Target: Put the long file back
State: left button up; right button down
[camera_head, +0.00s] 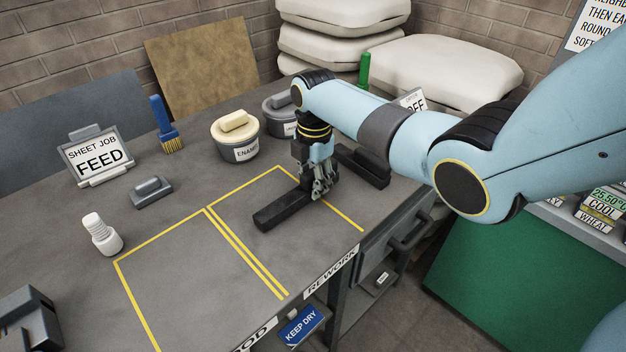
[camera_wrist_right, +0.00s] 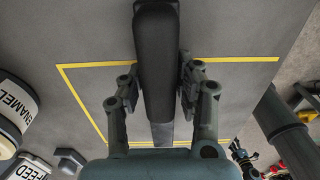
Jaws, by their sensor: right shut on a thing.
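The long file (camera_head: 278,212) has a thick black handle and lies level over the right yellow-outlined area of the bench. My right gripper (camera_head: 320,188) points down and is shut on it. In the right wrist view the black handle (camera_wrist_right: 157,60) runs between the two fingers, with a narrower grey strip (camera_wrist_right: 162,133) showing beyond it toward the palm. I cannot tell whether the file touches the bench. My left gripper is not in view.
A dark block (camera_head: 362,167) stands just behind the gripper. The enamel pot (camera_head: 235,137), another grey pot (camera_head: 281,112), a blue brush (camera_head: 167,125), the FEED sign (camera_head: 97,157) and a white bottle (camera_head: 102,236) stand on the bench. The left yellow-outlined area (camera_head: 190,275) is clear.

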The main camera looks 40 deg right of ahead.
jog(key=shift+f, duration=0.1)
grip_release()
dwell(0.7)
dwell(0.4)
notch_tip(320, 180, up, 5)
jog(key=p, duration=0.5)
jog(key=shift+r+p, duration=0.55)
jog(key=shift+r, duration=0.4)
jog(key=shift+d+r, duration=0.1)
jog(key=shift+r, duration=0.95)
